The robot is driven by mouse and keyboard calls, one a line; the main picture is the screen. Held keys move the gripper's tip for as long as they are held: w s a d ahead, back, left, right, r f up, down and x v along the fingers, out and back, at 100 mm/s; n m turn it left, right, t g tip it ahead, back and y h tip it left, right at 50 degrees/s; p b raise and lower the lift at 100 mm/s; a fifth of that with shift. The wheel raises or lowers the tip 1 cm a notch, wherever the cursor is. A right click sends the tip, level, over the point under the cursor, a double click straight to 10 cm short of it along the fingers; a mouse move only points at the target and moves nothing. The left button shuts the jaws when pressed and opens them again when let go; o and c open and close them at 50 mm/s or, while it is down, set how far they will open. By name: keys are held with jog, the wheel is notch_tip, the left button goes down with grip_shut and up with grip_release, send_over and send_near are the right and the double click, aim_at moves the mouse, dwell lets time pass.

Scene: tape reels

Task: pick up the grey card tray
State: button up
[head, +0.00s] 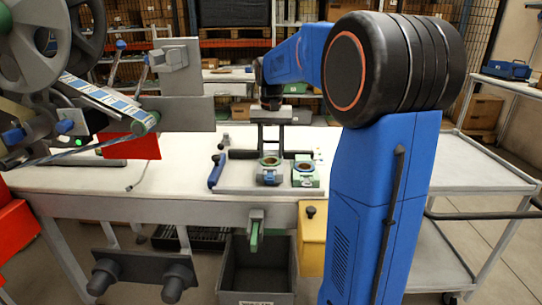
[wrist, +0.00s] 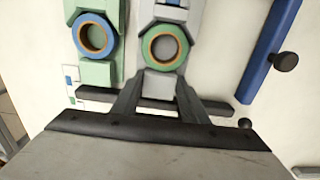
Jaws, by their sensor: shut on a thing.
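The grey card tray (wrist: 158,86) carries a green ring with a brown-orange rim around a dark centre, and has a blue part at its far end in the wrist view. It also shows in the head view (head: 260,178) on the work table, beside a green tray (head: 305,180). My gripper (head: 270,151) reaches down at its back end. In the wrist view my gripper's two dark fingers (wrist: 158,78) lie on either side of the tray's near end, shut on it. I cannot tell whether the tray is clear of the surface below.
A dark bar (wrist: 215,103) lies across behind the fingers. A blue handle (head: 217,171) stands left of the trays. The green tray with a blue ring (wrist: 95,35) is close alongside. A reel machine (head: 100,100) fills the left; the white table (head: 70,180) has clear areas.

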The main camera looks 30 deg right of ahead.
jog(key=shift+r, duration=0.5)
jog(key=s+a, duration=0.9)
jog(key=s, duration=0.4)
jog(key=s+a, duration=0.9)
jog(key=s, duration=0.4)
jog(key=shift+s+r, duration=0.3)
jog(key=shift+a, duration=0.1)
